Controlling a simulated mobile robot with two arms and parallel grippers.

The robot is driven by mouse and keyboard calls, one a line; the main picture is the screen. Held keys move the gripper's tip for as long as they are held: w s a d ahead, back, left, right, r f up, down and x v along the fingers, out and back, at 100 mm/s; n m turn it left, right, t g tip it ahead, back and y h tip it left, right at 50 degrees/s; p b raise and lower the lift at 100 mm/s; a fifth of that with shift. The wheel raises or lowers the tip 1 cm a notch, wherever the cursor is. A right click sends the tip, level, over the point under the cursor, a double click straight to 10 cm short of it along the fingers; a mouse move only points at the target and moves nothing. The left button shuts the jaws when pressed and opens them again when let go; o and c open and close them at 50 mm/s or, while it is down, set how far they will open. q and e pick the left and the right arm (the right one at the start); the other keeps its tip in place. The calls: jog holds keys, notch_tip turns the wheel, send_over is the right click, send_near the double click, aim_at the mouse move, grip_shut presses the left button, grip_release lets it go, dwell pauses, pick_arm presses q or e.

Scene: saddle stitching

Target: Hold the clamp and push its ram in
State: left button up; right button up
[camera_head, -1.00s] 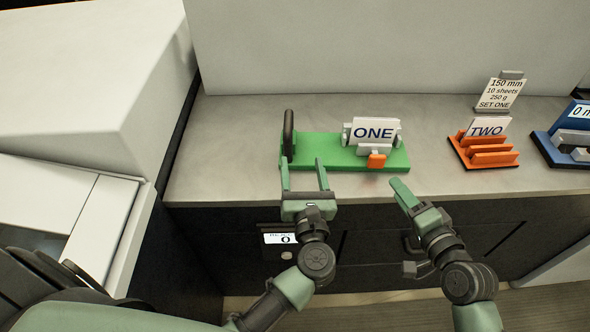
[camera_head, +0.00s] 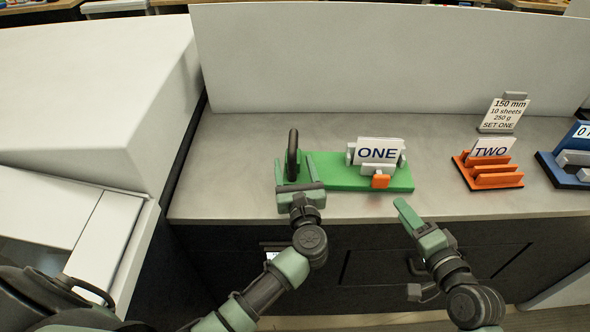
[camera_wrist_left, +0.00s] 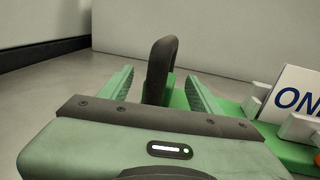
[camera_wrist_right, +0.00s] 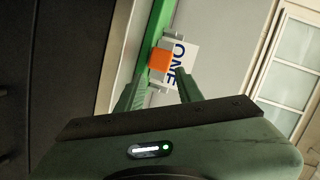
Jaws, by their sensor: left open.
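The clamp is a green base (camera_head: 340,181) with an upright black handle (camera_head: 292,150) at its left end. Grey jaws stand around a white card marked ONE (camera_head: 378,151), and an orange ram block (camera_head: 380,181) faces the front edge. My left gripper (camera_head: 295,164) is open, its fingers either side of the handle; the left wrist view shows the handle (camera_wrist_left: 158,72) between them, with gaps on both sides. My right gripper (camera_head: 400,204) is in front of the counter, short of the ram. In the right wrist view its fingers are apart, with the ram (camera_wrist_right: 161,61) beyond them.
An orange stand (camera_head: 486,172) with a TWO card is to the right, with a sign (camera_head: 504,113) behind it and a blue device (camera_head: 566,170) at the far right. A white panel (camera_head: 390,60) backs the counter (camera_head: 235,140). Bare counter separates clamp and stand.

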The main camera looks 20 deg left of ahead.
pick_arm(q)
grip_shut()
pick_arm(e)
grip_shut()
dwell(1.6)
